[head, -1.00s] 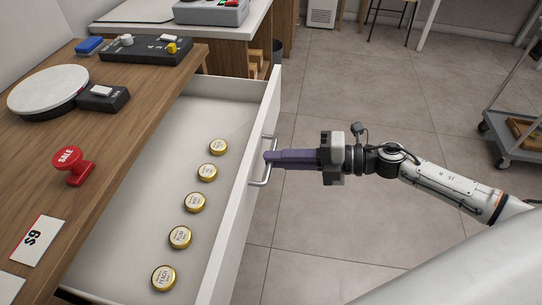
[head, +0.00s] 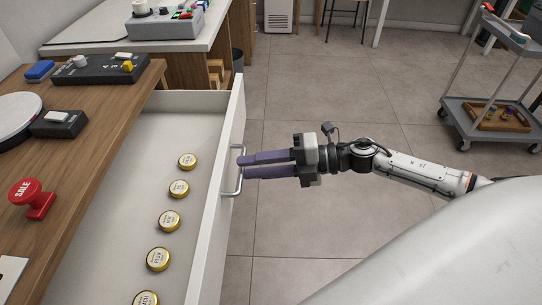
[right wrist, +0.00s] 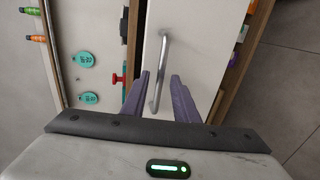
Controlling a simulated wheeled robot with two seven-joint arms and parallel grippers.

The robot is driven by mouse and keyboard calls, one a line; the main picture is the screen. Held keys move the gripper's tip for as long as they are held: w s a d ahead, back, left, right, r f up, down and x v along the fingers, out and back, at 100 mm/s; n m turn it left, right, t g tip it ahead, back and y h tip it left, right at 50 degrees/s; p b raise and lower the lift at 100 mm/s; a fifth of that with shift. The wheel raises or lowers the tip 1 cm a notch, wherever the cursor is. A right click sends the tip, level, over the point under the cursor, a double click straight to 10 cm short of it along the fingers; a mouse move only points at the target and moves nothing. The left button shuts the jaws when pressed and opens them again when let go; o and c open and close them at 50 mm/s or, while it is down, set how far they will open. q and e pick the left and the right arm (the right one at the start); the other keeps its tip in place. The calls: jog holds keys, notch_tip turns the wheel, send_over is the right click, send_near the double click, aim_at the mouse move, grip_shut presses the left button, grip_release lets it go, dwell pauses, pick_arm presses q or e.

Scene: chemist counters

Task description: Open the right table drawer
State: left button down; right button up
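The table drawer (head: 226,150) is pulled well out from the wooden table (head: 110,105), and its inside shows in the head view. Its white front and metal bar handle (head: 236,186) face right. My right gripper (head: 243,167) is at the handle, its purple fingers pointing left. In the right wrist view the two fingers (right wrist: 160,82) are apart, with the handle (right wrist: 163,55) between them against the white drawer front (right wrist: 200,50). Contact cannot be told. My left gripper is out of view.
Several gold-lidded tins (head: 169,220) lie in the drawer. A red SALE stamp (head: 32,200) and a black control panel (head: 100,68) are on the table. A grey cart (head: 490,115) stands far right. The tiled floor (head: 330,90) right of the drawer is mostly clear.

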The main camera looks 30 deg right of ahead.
jog(key=v, duration=0.9)
jog(key=shift+s, duration=0.1)
jog(key=s+a+f+m+t+h, duration=0.1)
jog(key=a+f+m+t+h, duration=0.2)
jog(key=f+m, duration=0.4)
jog(key=a+f+m+t+h, duration=0.15)
jog(key=f+m+h, duration=0.3)
jog(key=m, duration=0.55)
jog(key=s+a+f+m+g+h, duration=0.3)
jog(key=s+a+f+m+g, duration=0.1)
jog(key=s+a+f+m, duration=0.4)
jog(key=s+f+m, duration=0.2)
jog(key=s, duration=0.2)
jog(key=shift+f+g, duration=0.25)
jog(key=shift+g, duration=0.1)
